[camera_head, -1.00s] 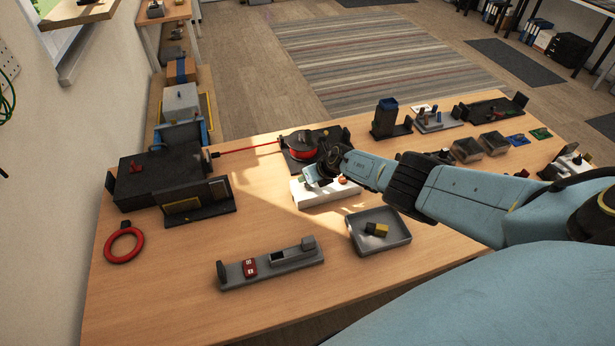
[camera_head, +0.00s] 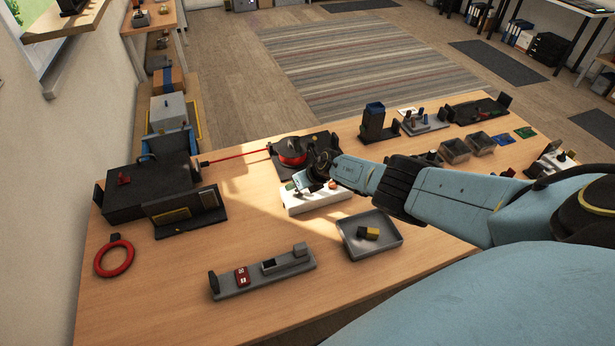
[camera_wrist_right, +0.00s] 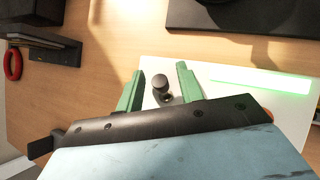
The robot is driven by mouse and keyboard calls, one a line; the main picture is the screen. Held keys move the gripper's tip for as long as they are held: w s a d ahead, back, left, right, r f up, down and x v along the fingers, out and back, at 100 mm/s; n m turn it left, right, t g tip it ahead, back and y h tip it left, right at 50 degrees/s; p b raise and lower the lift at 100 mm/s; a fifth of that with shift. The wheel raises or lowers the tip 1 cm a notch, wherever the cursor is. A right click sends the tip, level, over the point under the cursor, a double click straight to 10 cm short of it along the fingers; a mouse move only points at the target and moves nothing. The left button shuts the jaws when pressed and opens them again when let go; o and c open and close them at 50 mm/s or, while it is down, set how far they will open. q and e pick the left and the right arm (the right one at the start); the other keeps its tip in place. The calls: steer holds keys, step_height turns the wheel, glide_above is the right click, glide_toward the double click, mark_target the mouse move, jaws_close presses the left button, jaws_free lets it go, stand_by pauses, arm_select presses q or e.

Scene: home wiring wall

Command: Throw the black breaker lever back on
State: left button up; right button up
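The black breaker lever (camera_wrist_right: 161,82) is a short dark stick with a round knob, standing on a white box (camera_wrist_right: 215,90). In the head view the white box (camera_head: 318,202) sits mid-table, partly covered by my right arm. My right gripper (camera_head: 300,182) is over the box's left part. In the right wrist view its green fingers (camera_wrist_right: 160,72) are apart, one on each side of the lever, with visible gaps. The lever is hidden in the head view. My left gripper is not in view.
Behind the box is a black base with a red reel (camera_head: 291,155). In front is a grey tray (camera_head: 352,246) with a yellow-black block, and a grey fixture (camera_head: 225,290) at front left. A black box (camera_head: 140,195) and red ring (camera_head: 114,260) lie left.

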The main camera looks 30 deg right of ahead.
steer(key=p+v, duration=0.7)
steer(key=v, duration=0.6)
stand_by(1.0)
